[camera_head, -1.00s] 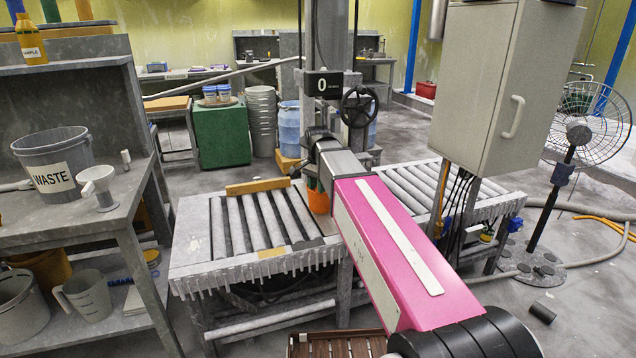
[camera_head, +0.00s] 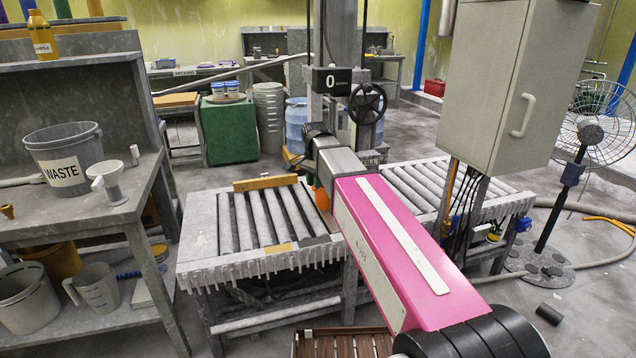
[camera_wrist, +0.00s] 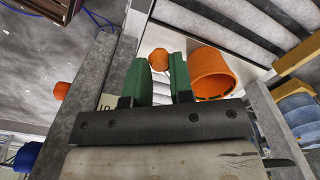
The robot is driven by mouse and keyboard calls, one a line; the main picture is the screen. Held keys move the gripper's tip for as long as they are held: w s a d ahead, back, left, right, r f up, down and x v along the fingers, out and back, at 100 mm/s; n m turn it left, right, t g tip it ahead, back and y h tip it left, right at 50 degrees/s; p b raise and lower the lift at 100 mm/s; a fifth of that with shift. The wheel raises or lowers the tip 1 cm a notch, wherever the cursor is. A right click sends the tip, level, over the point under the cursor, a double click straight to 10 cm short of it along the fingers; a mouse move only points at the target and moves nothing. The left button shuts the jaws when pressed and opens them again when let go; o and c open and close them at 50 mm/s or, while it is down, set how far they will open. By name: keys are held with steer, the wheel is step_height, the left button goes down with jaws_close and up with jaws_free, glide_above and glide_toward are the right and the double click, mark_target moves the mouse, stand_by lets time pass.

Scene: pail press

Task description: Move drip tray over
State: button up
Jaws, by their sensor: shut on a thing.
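My gripper (camera_wrist: 159,80) shows in the wrist view with two green fingers. Its fingers are closed about a small rounded orange piece (camera_wrist: 158,59) at their tips; what that piece belongs to is hidden. A larger orange cup-shaped part (camera_wrist: 210,74) is just right of the fingers. In the head view, my pink arm reaches to the press column (camera_head: 338,50), and an orange part (camera_head: 321,197) shows beside my wrist. My arm hides the fingertips there. I cannot clearly make out the drip tray in either view.
A roller conveyor (camera_head: 228,263) lies left of my arm, with a wooden bar (camera_head: 265,183) across its back. More rollers (camera_head: 410,185) continue to the right. A grey cabinet (camera_head: 500,85) hangs close on the right. A bench with a waste bucket (camera_head: 70,145) stands left. A slatted pallet (camera_head: 335,344) is in front.

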steer(key=shift+w+a, duration=0.1)
steer(key=shift+a, duration=0.05)
steer(key=shift+w+a, duration=0.45)
steer(key=shift+a, duration=0.35)
steer(key=shift+w+a, duration=0.4)
steer(key=shift+a, duration=0.35)
steer(key=shift+a, duration=0.1)
steer(key=shift+w+a, duration=1.25)
steer(key=shift+w, duration=0.15)
steer(key=shift+c, duration=0.2)
steer(key=shift+w, duration=0.1)
steer(key=shift+w+a, duration=0.4)
steer(key=shift+w, duration=0.45)
steer(key=shift+w+a, duration=0.4)
steer(key=shift+w, duration=0.4)
jaws_close()
